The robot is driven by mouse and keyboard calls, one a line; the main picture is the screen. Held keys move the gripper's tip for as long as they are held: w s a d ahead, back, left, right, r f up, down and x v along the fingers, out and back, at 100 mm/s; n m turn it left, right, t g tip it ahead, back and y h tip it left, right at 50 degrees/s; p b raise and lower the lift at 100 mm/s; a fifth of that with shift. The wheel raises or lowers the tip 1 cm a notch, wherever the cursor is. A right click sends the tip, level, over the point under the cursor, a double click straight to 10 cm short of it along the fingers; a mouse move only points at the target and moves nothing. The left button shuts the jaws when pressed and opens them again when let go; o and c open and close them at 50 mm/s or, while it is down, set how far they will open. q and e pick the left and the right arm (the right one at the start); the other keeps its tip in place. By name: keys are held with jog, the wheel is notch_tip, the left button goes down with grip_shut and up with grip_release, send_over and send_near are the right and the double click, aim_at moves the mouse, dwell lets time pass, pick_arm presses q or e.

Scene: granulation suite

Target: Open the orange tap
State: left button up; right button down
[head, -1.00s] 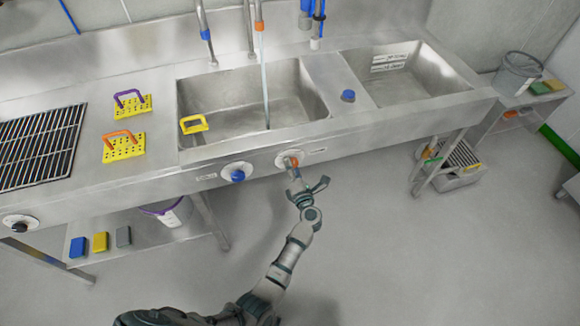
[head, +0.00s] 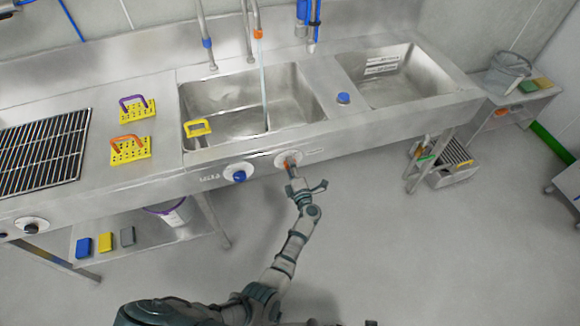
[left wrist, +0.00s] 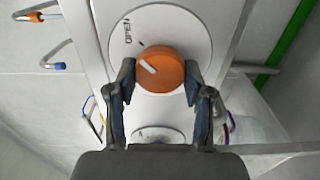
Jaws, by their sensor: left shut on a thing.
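The orange tap (head: 287,163) is a round knob on a white dial on the sink's front panel. In the left wrist view the orange knob (left wrist: 163,60) has a white mark pointing up and left, towards a tick beside the word OPEN. My left gripper (head: 296,178) is at the knob in the head view. In the left wrist view its fingers (left wrist: 160,82) are on either side of the knob, shut on it. A thin stream of water (head: 263,85) falls from the orange-ringed spout (head: 257,34) into the left basin (head: 225,100). My right gripper is not in view.
A blue knob (head: 238,174) sits left of the orange one on the same panel. Yellow boards (head: 130,149) with handles lie left of the basin, beside a black rack (head: 40,150). A low stand (head: 452,165) is at the right. The floor in front is clear.

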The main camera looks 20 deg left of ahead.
pick_arm(q)
jog(key=shift+d+f, duration=0.2)
jog(key=o, duration=0.9)
jog(key=shift+o, duration=1.3)
jog(key=shift+w, duration=0.15)
